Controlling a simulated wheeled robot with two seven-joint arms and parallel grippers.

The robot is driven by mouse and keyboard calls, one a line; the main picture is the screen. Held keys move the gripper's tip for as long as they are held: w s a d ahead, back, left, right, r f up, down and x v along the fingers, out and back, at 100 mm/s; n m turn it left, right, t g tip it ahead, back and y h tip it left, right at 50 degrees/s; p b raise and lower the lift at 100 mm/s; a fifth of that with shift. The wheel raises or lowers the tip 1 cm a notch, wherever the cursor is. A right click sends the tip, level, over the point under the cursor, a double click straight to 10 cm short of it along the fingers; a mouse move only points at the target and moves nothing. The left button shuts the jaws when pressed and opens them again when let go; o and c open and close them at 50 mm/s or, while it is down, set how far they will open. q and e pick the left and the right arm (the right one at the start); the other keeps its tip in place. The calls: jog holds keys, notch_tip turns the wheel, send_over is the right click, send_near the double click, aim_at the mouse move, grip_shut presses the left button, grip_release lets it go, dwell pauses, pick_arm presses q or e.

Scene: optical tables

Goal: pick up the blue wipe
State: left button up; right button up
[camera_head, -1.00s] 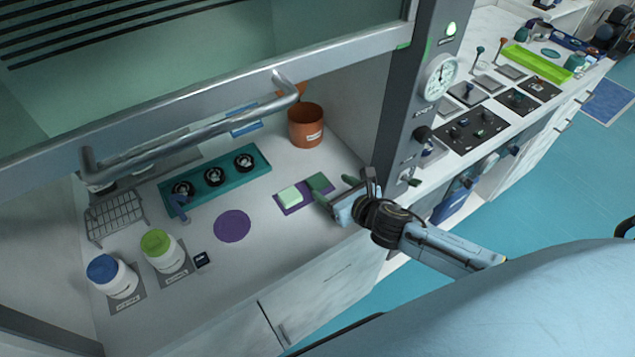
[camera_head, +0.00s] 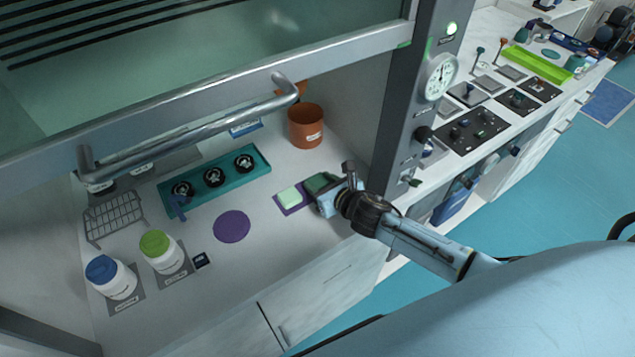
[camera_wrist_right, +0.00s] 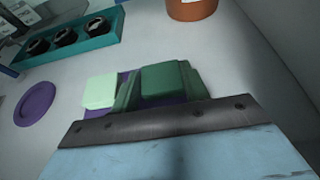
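No plainly blue wipe shows on the purple mat (camera_head: 280,203). A pale green folded pad (camera_head: 289,197) lies on the mat's left part, and a dark green pad (camera_head: 318,182) is at its right part. In the right wrist view the pale pad (camera_wrist_right: 100,90) is left of the dark green pad (camera_wrist_right: 163,80). My right gripper (camera_head: 322,193) is low at the dark green pad, its dark green fingers on either side of it. Whether they press on it cannot be told. My left gripper is not in view.
A teal rack (camera_head: 215,178), a purple disc (camera_head: 232,226), an orange pot (camera_head: 306,127), a wire basket (camera_head: 113,219) and two lidded white jars stand in the hood. A raised sash with a metal handle (camera_head: 190,132) hangs above. The dark post (camera_head: 404,120) is close right of my gripper.

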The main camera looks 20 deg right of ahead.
aim_at(321, 185)
jog(key=shift+c, duration=1.4)
jog(key=shift+r, duration=0.1)
notch_tip(321, 185, up, 8)
jog(key=p, duration=0.2)
jog(key=shift+r+p, duration=0.25)
jog(key=shift+p, duration=0.05)
jog(key=shift+r, duration=0.7)
